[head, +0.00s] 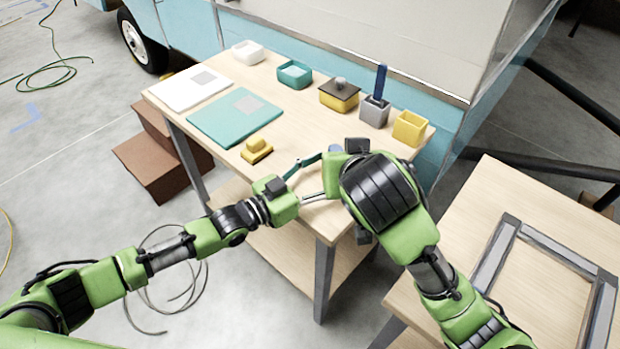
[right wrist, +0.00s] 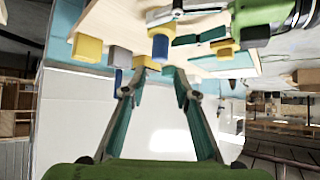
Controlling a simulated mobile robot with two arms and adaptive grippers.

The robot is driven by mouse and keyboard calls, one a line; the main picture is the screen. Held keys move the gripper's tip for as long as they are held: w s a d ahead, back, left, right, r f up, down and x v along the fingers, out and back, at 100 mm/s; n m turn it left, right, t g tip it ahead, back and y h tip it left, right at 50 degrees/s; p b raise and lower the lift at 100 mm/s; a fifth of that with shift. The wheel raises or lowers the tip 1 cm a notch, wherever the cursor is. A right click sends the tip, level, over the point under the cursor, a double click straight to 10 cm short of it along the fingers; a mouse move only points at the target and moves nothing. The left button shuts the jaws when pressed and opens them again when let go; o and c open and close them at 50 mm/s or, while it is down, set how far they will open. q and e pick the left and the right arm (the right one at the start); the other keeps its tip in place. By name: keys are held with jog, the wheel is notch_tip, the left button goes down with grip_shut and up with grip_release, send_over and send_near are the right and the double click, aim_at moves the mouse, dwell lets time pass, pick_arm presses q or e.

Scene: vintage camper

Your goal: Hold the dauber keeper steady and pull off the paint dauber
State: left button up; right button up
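A small object with a blue cylindrical end (right wrist: 159,47) and a yellowish body, which I take for the dauber in its keeper, is at the table's front right; in the head view only a bit of its blue part (head: 335,148) shows. My left gripper (head: 322,178) reaches to it from the left with its fingers apart, one on either side of it. The right gripper hides the fingertips, so contact is unclear. My right gripper (right wrist: 152,82) is open, with nothing between its fingers; the blue end lies just past its tips.
A yellow block with a knob (head: 256,150) and a teal board (head: 236,116) lie left of the grippers. Along the back stand a teal tub (head: 294,74), a lidded yellow tub (head: 338,96), a grey cup with blue handle (head: 374,111) and a yellow cup (head: 410,128).

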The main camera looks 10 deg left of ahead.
pick_arm(q)
jog(key=shift+w+d, duration=0.35)
jog(key=shift+d, duration=0.05)
